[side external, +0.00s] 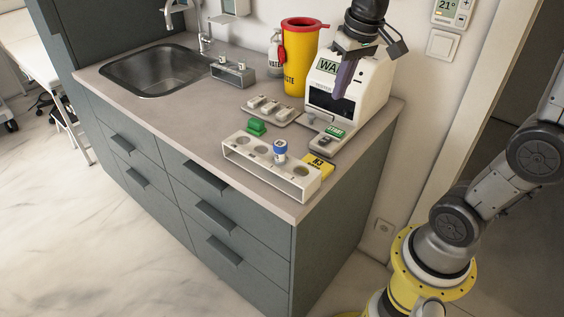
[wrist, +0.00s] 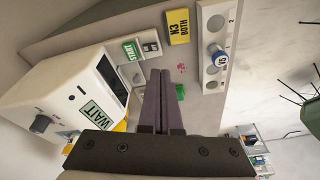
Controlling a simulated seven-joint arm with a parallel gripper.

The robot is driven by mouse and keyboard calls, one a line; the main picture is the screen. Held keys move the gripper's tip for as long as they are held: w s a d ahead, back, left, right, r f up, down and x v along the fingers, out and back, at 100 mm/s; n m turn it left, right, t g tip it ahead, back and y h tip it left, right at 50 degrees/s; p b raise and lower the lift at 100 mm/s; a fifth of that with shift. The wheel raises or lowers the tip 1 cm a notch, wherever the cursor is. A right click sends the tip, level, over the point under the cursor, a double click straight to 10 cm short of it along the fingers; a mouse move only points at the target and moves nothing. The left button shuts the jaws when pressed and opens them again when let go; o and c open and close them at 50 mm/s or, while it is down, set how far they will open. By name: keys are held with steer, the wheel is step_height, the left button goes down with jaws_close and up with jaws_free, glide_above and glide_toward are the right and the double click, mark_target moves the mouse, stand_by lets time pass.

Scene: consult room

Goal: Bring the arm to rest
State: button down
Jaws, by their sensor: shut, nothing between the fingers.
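My gripper (side external: 340,88) hangs pointing down in front of the white machine with the WAIT label (side external: 372,82), above the counter. Its two dark purple fingers are shut together with nothing between them. They also show in the wrist view (wrist: 166,85), beside the machine (wrist: 68,88). The fingers hide part of the machine's front in the side view. Whether they touch the machine cannot be told.
A white rack (side external: 238,160) holds a blue-capped tube (side external: 280,148). Near it are a yellow N3 card (side external: 318,167), a green block (side external: 256,127), a START switch (side external: 333,131) and a grey tray (side external: 281,118). A yellow waste bin (side external: 297,65) stands behind. The sink (side external: 155,72) lies left.

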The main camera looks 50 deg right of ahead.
steer(key=s+a+f+n+t, duration=0.1)
steer(key=s+a+f+n, duration=0.1)
steer(key=s, duration=0.5)
steer(key=s+a+f+n+t, duration=0.1)
steer(key=s+a+t, duration=0.1)
steer(key=s+a, duration=0.3)
steer(key=shift+s+f+n+y, duration=0.3)
steer(key=shift+s+f+n, duration=0.1)
steer(key=shift+s, duration=0.6)
steer(key=shift+r, duration=0.1)
stand_by(2.4)
